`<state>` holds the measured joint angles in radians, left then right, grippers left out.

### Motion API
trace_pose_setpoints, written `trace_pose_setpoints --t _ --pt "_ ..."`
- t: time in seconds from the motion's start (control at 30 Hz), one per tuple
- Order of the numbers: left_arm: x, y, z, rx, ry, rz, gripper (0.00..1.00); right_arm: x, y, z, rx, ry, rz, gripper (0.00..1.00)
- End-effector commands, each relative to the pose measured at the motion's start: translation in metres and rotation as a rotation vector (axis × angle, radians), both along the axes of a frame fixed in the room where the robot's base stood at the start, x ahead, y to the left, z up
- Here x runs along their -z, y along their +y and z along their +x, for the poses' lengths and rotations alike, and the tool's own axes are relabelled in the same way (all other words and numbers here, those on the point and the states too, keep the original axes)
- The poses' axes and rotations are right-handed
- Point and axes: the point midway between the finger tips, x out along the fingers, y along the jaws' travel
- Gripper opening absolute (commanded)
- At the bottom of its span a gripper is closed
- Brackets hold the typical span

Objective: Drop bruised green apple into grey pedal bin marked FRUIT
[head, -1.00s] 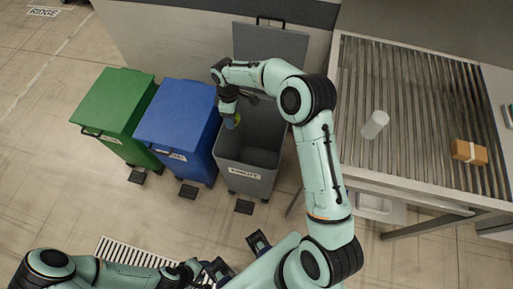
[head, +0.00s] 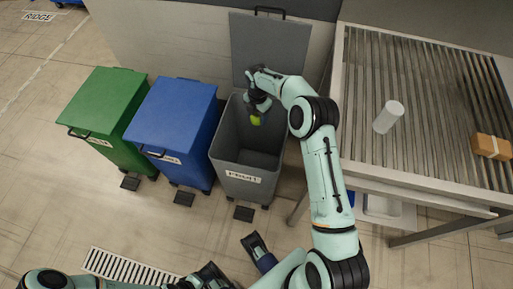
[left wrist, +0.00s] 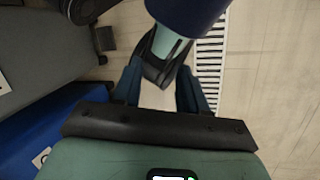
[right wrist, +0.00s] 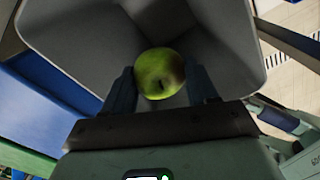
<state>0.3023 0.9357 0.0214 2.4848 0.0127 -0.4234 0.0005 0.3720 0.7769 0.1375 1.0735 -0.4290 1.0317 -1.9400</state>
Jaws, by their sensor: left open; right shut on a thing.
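The green apple (head: 256,119) has a brown bruised patch on one side, clear in the right wrist view (right wrist: 159,73). My right gripper (head: 257,112) is shut on it and holds it over the mouth of the grey pedal bin (head: 247,160), whose label reads FRUIT. The bin's lid (head: 268,50) stands open at the back. In the right wrist view the apple sits between the fingertips with the bin's grey inside walls (right wrist: 75,40) around it. My left gripper (left wrist: 160,95) is open and empty, low over the floor.
A blue bin (head: 173,120) and a green bin (head: 105,115) stand left of the grey bin, lids shut. A floor grate (head: 125,267) lies in front.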

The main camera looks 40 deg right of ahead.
Motion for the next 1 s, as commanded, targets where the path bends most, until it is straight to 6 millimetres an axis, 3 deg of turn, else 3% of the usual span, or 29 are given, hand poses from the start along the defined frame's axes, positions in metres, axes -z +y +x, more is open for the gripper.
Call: trace_pose_setpoints --t 0.4,0.77,0.8,0.83,0.87,1.0 --pt "0.028 0.005 0.018 -0.018 -0.054 0.019 0.43 0.048 0.000 0.000 0.002 0.002 0.000 0.27" --pt "0.030 0.007 0.024 -0.024 -0.069 0.024 0.43 0.053 0.000 0.000 0.002 0.001 0.000 0.27" --pt "0.030 0.007 0.024 -0.024 -0.069 0.024 0.43 0.053 0.000 0.000 0.002 0.001 0.000 0.71" --pt "0.030 0.007 0.024 -0.024 -0.069 0.025 0.43 0.053 0.000 0.000 0.002 0.001 0.000 0.81" --pt "0.030 0.007 0.024 -0.024 -0.069 0.025 0.43 0.053 0.000 0.000 0.002 0.001 0.000 0.88" --pt "0.030 0.007 0.023 -0.023 -0.068 0.025 0.43 0.053 0.000 0.000 0.002 0.001 0.000 0.88"
